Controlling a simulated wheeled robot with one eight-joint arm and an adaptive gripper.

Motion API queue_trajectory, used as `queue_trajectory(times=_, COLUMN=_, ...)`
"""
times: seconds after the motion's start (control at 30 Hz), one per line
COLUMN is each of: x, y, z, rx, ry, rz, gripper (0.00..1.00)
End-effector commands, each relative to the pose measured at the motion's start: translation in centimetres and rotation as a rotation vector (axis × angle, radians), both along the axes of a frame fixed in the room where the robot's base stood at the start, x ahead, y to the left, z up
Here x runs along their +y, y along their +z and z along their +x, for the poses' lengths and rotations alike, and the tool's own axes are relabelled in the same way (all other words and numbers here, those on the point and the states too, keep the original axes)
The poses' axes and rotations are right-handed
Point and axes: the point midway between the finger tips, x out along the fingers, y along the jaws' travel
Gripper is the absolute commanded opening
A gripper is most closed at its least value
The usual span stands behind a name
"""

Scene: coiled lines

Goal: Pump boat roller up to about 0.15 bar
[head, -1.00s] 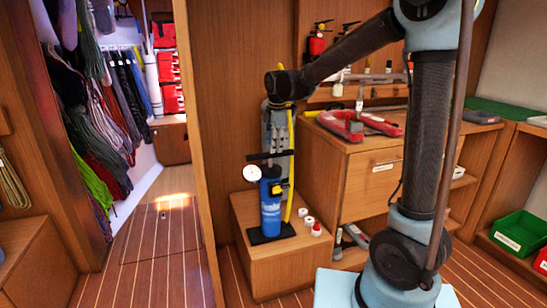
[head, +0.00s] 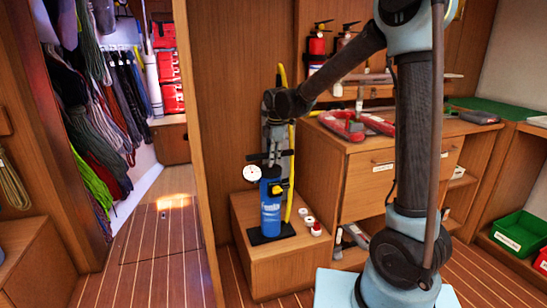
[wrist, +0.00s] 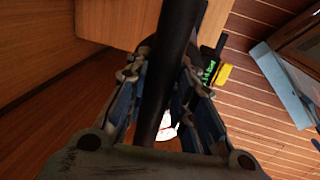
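The blue hand pump (head: 270,212) stands upright on a wooden locker, on a black foot plate. Its black T-handle (head: 283,153) sits a little above the cylinder. My gripper (head: 272,158) points down at the handle, with its fingers around the handle's middle. In the wrist view, the dark handle bar (wrist: 170,75) runs between the two fingers and hides much of the space between them, so I cannot tell whether they press on it. The round white gauge (head: 251,173) is on the left; its reading is too small to tell. I cannot make out the boat roller.
A yellow hose (head: 291,170) rises behind the pump. Small white and red caps (head: 309,220) lie to its right on the wooden locker (head: 275,262). A cabinet (head: 375,180) with red clamps on top stands to the right. A green bin (head: 518,232) is at the far right.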

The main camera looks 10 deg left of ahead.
Motion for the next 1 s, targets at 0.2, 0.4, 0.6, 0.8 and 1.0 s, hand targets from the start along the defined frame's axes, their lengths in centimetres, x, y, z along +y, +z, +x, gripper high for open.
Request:
queue_trajectory(times=0.2, x=0.1, y=0.3, z=0.1, rx=-0.002, ry=-0.001, rz=0.002, gripper=0.00)
queue_trajectory(times=0.4, x=0.1, y=2.3, z=0.2, rx=-0.003, ry=-0.001, rz=0.002, gripper=0.00)
queue_trajectory(times=0.6, x=0.1, y=3.4, z=0.2, rx=-0.004, ry=-0.001, rz=0.003, gripper=0.00)
queue_trajectory(times=0.8, x=0.2, y=3.4, z=0.3, rx=-0.005, ry=-0.001, rz=0.003, gripper=0.25)
queue_trajectory(times=1.0, x=0.1, y=3.4, z=0.2, rx=-0.003, ry=-0.001, rz=0.002, gripper=0.43)
